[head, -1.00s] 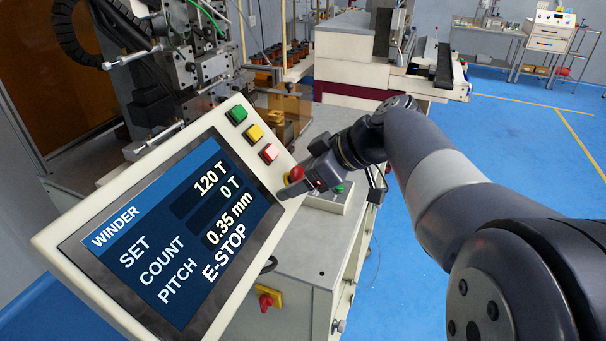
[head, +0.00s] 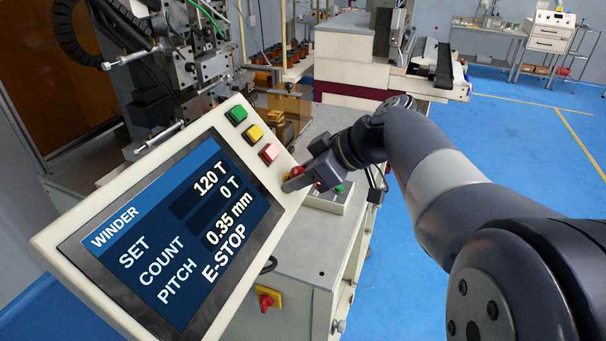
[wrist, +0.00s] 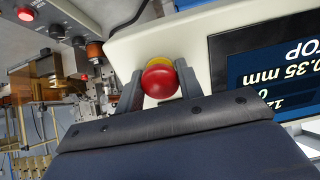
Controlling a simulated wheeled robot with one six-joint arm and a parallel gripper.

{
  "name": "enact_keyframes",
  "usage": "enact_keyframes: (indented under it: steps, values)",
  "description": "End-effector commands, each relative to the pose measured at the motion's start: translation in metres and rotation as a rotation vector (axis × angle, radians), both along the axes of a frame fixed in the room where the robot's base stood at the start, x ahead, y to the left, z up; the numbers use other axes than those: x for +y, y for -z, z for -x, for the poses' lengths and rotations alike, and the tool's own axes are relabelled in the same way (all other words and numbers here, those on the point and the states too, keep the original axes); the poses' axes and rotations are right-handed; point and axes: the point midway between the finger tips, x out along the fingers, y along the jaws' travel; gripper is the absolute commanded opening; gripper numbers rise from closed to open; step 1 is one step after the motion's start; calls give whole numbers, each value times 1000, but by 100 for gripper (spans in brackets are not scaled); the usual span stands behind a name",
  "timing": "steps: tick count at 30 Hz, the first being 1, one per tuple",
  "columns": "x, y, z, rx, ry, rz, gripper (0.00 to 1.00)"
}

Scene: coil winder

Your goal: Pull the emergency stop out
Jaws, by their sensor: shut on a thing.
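The emergency stop is a red mushroom button (wrist: 160,80) with a yellow collar, on the face of the cream winder panel (wrist: 190,35) in the wrist view. My gripper (wrist: 155,88) has one finger on each side of the red head and is shut on it. In the head view my gripper (head: 298,178) is at the panel's right edge, and a bit of the red head (head: 296,171) shows beside its fingers. The panel's screen (head: 180,235) reads "E-STOP", with SET 120 T, COUNT 0 T and PITCH 0.35 mm.
Green, yellow and red square buttons (head: 253,134) sit on the panel above my gripper. A small control box (head: 325,198) with a green button is behind my gripper. A red switch on a yellow plate (head: 268,298) is on the cabinet below. Blue floor to the right is open.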

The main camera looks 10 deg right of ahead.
Motion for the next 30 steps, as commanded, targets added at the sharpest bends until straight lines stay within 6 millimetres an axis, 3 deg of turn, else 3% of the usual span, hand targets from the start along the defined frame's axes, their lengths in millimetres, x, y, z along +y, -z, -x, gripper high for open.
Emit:
enact_keyframes:
  steps: [28, 29, 30]
  values:
    - [-6, -6, 5, 1, -1, 0, 8]
    - [-6, -6, 5, 1, -1, 0, 37]
    - [-6, -6, 5, 2, -2, 0, 40]
